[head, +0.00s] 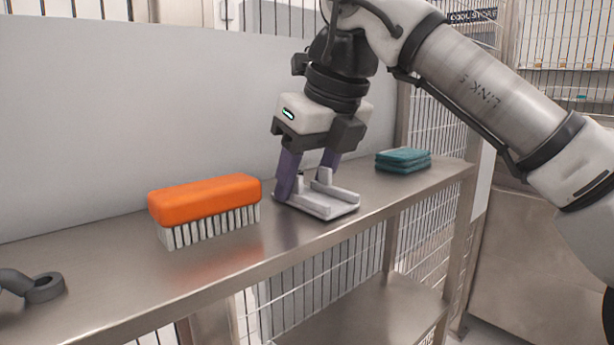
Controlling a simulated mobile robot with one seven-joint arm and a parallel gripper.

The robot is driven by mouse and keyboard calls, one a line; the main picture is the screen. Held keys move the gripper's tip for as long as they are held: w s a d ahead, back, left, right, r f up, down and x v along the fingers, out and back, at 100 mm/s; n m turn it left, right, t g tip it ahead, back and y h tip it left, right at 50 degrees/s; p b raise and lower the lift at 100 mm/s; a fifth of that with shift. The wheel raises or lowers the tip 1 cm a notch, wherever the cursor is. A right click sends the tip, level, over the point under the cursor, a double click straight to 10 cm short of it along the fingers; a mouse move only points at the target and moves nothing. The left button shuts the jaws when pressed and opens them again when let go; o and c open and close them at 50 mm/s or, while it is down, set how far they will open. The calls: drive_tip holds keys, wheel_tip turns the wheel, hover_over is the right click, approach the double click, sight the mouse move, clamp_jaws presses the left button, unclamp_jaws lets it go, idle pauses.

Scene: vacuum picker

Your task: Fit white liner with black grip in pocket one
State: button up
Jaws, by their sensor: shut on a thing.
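My gripper (306,184) points down over the steel shelf, its two purple fingers set apart around a low white piece (327,206) with raised edges and an upright block. I take this piece to be the white liner, and the gripper is shut on it. The piece is level at the shelf surface; I cannot tell whether it rests there or sits just above it. No black grip can be made out, and the left finger hides part of the piece. No marked pocket can be told apart in this view.
An orange brush (205,200) with white bristles stands left of my gripper. A stack of teal pads (403,160) lies to the right. A grey ring-ended part (44,288) is at the near left. A pale panel (120,110) rises behind the steel shelf (160,285).

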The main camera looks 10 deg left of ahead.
drive_tip(key=o, duration=0.6)
drive_tip(key=shift+f, duration=0.2)
drive_tip(key=o, duration=0.4)
drive_tip(key=shift+o, duration=0.2)
